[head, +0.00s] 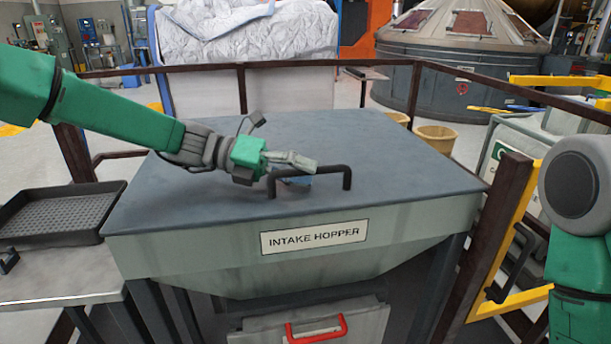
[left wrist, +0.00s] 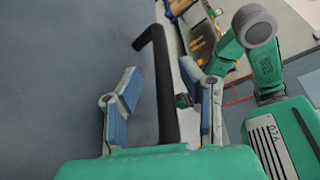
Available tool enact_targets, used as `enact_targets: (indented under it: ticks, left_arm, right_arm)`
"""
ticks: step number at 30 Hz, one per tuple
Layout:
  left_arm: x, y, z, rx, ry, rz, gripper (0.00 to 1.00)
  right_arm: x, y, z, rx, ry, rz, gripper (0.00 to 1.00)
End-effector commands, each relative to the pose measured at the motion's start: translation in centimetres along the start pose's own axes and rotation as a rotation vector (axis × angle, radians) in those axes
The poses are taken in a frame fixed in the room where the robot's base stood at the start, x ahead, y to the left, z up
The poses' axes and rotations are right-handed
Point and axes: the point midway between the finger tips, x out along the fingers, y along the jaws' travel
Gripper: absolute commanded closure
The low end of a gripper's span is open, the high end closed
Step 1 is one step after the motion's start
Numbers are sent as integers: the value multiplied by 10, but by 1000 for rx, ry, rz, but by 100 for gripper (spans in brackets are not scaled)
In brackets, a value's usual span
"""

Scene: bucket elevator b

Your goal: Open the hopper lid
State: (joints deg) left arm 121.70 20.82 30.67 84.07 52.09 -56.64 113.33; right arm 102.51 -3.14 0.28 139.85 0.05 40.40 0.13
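The hopper lid (head: 400,165) is a flat blue-grey plate lying closed on the intake hopper (head: 200,252). Its black arched handle (head: 336,169) stands near the front edge, above the "INTAKE HOPPER" label. My left gripper (head: 300,171) is at the left part of the handle, low over the lid. In the left wrist view, the handle (left wrist: 164,95) runs between the spread, blue-padded fingers of my left gripper (left wrist: 170,88). Gaps show between bar and pads, so the gripper is open. My right arm (head: 578,240) is at the right edge; its gripper is out of view.
A black perforated tray (head: 60,212) sits on a side table at left. Brown railings (head: 242,88) enclose the area behind. A yellow-framed gate (head: 515,255) is at right. A red-handled drawer (head: 316,328) is below the hopper. The lid's top is otherwise clear.

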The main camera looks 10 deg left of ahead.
Motion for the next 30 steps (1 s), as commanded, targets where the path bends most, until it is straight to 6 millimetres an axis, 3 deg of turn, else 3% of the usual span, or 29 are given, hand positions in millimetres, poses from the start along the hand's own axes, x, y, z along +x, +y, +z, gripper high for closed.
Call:
enact_targets:
  ticks: [10,13,23,30]
  left_arm:
    - [4,-1,0,0,0,0,66]
    - [4,0,0,0,0,0,100]
    - [2,-3,3,0,-1,2,100]
    - [-7,-26,22,1,-5,2,100]
  right_arm:
    - [0,0,0,0,0,0,60]
    - [0,0,0,0,0,0,60]
    - [-5,0,0,0,0,0,60]
    - [-35,0,-2,0,0,0,60]
